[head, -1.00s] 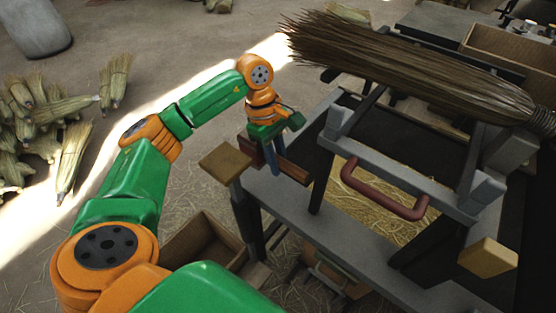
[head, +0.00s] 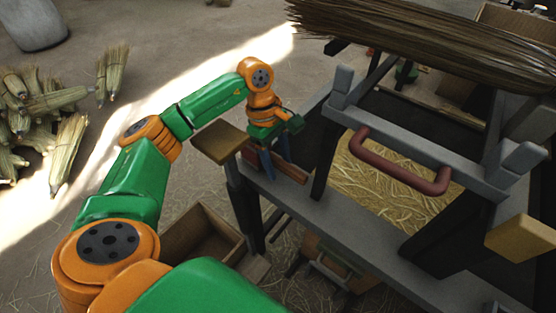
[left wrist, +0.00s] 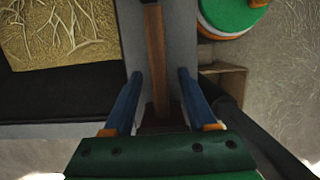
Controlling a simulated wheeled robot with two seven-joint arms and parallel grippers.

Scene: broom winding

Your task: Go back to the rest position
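A brown wooden bar (left wrist: 155,50) shows between the fingers, with gaps on both sides; the bar (head: 292,172) also shows beside the fingers in the head view. Height above the bench is hard to tell. The large straw broom (head: 420,35) lies across the top of the frame, away from this gripper. My right gripper is not clearly visible.
A red handle (head: 400,163) sits on the grey frame over a straw-filled tray (head: 390,195). An open wooden box (head: 200,235) is below left. Several small brooms (head: 68,150) lie on the floor at left.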

